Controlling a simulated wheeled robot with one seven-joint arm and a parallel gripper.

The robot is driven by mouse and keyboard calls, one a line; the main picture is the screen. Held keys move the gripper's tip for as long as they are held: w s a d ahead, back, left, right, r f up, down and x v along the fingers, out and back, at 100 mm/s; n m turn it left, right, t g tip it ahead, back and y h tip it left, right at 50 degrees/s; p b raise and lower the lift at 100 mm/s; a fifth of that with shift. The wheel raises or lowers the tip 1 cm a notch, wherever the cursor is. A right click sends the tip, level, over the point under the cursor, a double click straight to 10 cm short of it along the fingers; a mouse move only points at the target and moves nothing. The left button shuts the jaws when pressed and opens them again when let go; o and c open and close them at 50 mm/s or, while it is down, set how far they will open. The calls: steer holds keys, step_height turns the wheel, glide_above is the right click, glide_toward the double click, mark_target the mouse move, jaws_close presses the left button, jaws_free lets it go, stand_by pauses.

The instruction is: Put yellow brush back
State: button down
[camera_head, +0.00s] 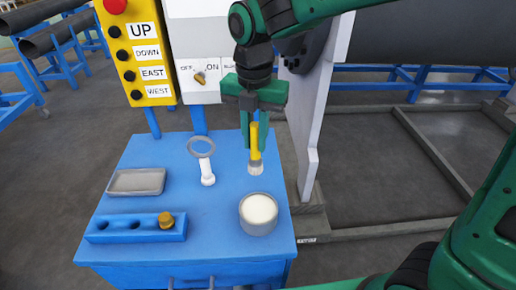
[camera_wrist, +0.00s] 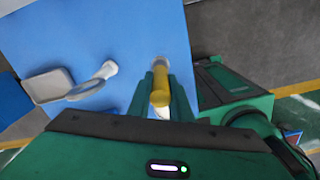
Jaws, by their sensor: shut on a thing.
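The yellow brush (camera_head: 256,143) is upright with its pale bristles pointing down, in the head view. My green gripper (camera_head: 254,140) is shut on its handle. The brush also shows in the wrist view (camera_wrist: 160,88), between the fingers of my gripper (camera_wrist: 162,100). It is over the back right part of the blue table (camera_head: 225,228); I cannot tell whether the bristles touch the top. A round container with white contents (camera_head: 259,213) stands in front of it. A blue block with holes (camera_head: 110,229) lies at the front left, with a brass-coloured piece (camera_head: 166,220) in its right hole.
A white-handled ring tool (camera_head: 207,172) stands left of the brush. A grey tray (camera_head: 137,182) lies at the left edge. A yellow control panel (camera_head: 138,60) and a grey switch box (camera_head: 196,50) rise behind the table. A tall grey plate (camera_head: 312,120) stands close on the right.

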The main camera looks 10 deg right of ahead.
mark_target(254, 150)
steer(key=shift+w+f, duration=0.4)
steer(key=shift+w, duration=0.2)
steer(key=shift+f, duration=2)
steer(key=c, duration=1.6)
jaws_free()
steer(key=shift+r, duration=0.1)
step_height(254, 150, up, 12)
steer(key=shift+f, duration=0.1)
